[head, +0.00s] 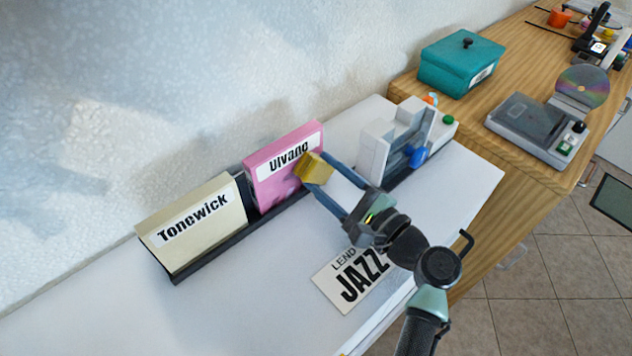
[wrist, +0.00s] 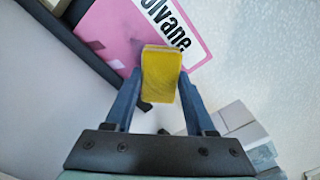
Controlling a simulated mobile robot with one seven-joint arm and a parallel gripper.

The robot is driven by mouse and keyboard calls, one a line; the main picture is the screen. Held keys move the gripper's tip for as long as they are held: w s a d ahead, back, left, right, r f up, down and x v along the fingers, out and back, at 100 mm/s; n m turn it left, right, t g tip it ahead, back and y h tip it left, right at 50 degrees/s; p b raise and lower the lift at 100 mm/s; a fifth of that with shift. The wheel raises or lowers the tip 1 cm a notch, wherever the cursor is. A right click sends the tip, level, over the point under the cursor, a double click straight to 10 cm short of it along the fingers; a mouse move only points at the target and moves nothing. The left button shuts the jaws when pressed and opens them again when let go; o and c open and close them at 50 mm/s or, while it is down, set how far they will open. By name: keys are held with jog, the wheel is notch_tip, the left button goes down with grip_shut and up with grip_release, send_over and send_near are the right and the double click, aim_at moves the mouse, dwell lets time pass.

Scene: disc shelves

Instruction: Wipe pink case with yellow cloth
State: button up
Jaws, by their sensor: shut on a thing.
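The pink case (head: 286,167) labelled "Ulvano" or "Ulvane" stands in a dark rack on the white shelf, beside a cream case. It fills the top of the wrist view (wrist: 125,35). My gripper (head: 325,178) is shut on the yellow cloth (head: 314,168), a small folded block. The cloth is at the right lower part of the pink case's front. In the wrist view the cloth (wrist: 161,75) sits between the two blue fingers and overlaps the case's edge. I cannot tell whether it touches the case. The cloth hides a small part of the case.
A cream case (head: 195,222) labelled "Tonewick" stands left in the dark rack (head: 215,250). A white device (head: 385,145) with blue and green parts stands close right of my gripper. A "LEND JAZZ" sign (head: 345,280) lies below my arm. A teal box (head: 460,65) stands on the wooden counter.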

aim_at(269, 189)
jog(key=shift+w+d, duration=0.25)
jog(key=shift+w, duration=0.05)
jog(key=shift+s+a+r+p, duration=0.1)
jog(key=shift+s+a+p, duration=0.35)
jog(key=shift+a+p, duration=0.35)
jog(key=shift+s+a+p, duration=1.15)
jog(key=shift+a, duration=0.2)
jog(key=shift+s+a+p, duration=0.4)
jog(key=shift+s+a, duration=0.15)
jog(key=shift+a, duration=0.25)
jog(key=shift+s+a+p, duration=0.4)
jog(key=shift+s+a, duration=0.15)
jog(key=shift+a, duration=0.25)
jog(key=shift+s, duration=0.1)
jog(key=shift+p+v, duration=0.55)
jog(key=shift+v, duration=2.4)
jog(key=shift+d, duration=0.1)
